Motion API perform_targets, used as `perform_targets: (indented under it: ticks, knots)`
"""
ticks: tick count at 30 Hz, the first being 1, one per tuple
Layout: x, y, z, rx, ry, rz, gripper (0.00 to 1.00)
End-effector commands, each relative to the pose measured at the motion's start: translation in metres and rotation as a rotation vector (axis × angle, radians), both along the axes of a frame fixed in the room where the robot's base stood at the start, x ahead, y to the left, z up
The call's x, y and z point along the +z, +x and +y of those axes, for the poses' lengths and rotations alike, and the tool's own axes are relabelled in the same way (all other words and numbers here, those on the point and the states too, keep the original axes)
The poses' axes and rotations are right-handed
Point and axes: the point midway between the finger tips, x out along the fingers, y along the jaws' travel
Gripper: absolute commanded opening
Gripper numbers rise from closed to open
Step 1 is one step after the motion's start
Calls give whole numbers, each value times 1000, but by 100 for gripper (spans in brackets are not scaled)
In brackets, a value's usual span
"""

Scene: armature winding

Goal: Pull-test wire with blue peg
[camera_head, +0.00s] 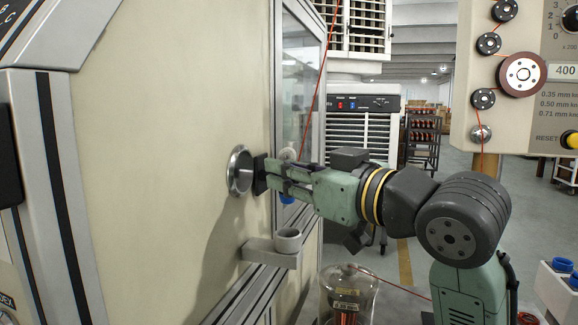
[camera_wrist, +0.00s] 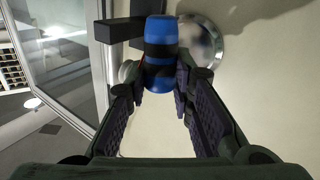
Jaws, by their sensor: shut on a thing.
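The blue peg (camera_wrist: 161,58), with black bands, stands between my fingertips in the wrist view. My gripper (camera_wrist: 160,75) is shut on it. In the head view my gripper (camera_head: 280,178) reaches left to the cream machine wall, and the blue end of the peg (camera_head: 287,198) shows below the fingers. An orange-red wire (camera_head: 325,65) runs from the top of the head view down toward the gripper. A small red bit shows beside the peg in the wrist view, but I cannot tell how the wire meets the peg.
A round metal ring (camera_head: 240,171) is set in the wall, with a black block (camera_head: 260,175) beside it. A grey cup (camera_head: 288,240) on a ledge is below the gripper. A pulley panel (camera_head: 515,100) stands at the right. A glass jar (camera_head: 348,295) is at the bottom.

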Motion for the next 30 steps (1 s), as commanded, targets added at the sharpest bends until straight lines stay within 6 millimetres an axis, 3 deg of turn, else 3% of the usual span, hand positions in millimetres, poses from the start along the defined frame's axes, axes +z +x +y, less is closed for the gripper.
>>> perform_targets:
  ticks: [15,30]
  knots:
    - [-33,0,1,2,1,-1,0]
    - [-36,0,1,2,2,-2,0]
